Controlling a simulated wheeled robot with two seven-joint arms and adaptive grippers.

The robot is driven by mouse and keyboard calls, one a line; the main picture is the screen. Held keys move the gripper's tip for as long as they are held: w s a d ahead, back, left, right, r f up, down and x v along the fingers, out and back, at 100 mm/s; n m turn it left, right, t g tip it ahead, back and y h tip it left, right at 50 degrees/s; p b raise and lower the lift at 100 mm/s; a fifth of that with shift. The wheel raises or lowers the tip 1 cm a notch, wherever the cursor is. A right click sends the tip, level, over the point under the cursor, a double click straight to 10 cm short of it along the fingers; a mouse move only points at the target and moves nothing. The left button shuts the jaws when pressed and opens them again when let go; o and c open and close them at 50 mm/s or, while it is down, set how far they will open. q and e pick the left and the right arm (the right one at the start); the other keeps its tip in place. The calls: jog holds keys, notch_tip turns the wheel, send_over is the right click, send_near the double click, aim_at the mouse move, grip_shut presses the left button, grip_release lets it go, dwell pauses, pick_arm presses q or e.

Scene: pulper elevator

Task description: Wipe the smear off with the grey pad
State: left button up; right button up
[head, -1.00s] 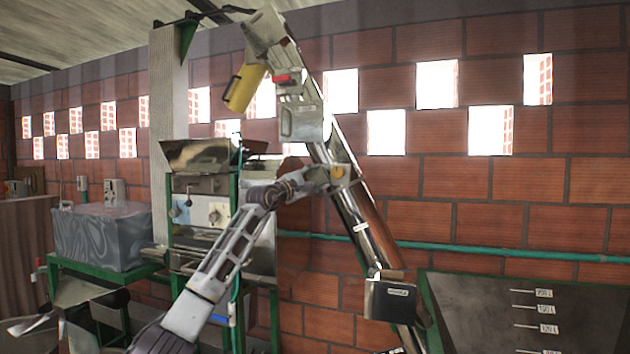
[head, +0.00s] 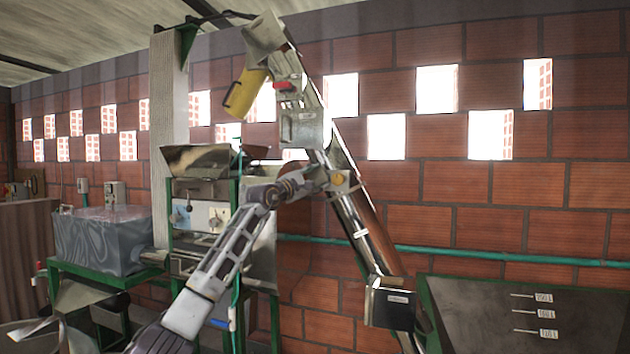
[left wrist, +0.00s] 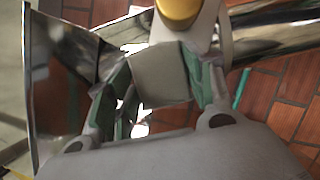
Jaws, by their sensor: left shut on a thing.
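My left gripper (head: 318,179) is at the upper middle of the head view, beside the slanted shiny metal elevator tube (head: 362,222). In the left wrist view the green fingers of this gripper (left wrist: 158,62) are shut on a grey pad (left wrist: 161,78), a square block between them. The pad is close to a grey part with a yellow round cap (left wrist: 178,9), which also shows in the head view (head: 340,179). I cannot tell whether the pad touches metal. I cannot make out the smear. My right gripper is not in view.
A green-framed machine with a metal hopper (head: 203,160) stands behind my left forearm. A yellow chute (head: 245,92) hangs above. A grey tank (head: 103,240) is at the left, and a dark marked basin (head: 465,310) at the lower right. A green pipe (head: 470,254) runs along the brick wall.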

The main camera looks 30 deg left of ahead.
pick_arm(q)
jog(key=shift+f, duration=0.25)
jog(key=shift+a+f+b, duration=0.2)
jog(key=shift+f+b, duration=0.25)
jog(key=shift+f, duration=0.05)
jog(key=shift+a+f+b, duration=0.15)
jog(key=shift+f+b, duration=0.25)
jog(key=shift+f, duration=0.05)
jog(key=shift+s, duration=0.1)
jog(key=shift+r, duration=0.15)
jog(key=shift+r+p, duration=0.3)
jog(key=shift+p, duration=0.1)
jog(key=shift+d+r+p, duration=0.35)
jog(key=shift+r+p, duration=0.25)
jog(key=shift+r, duration=0.15)
jog(key=shift+f, duration=0.2)
jog(key=shift+f+b, duration=0.8)
jog(key=shift+f, duration=0.2)
jog(key=shift+r, duration=0.15)
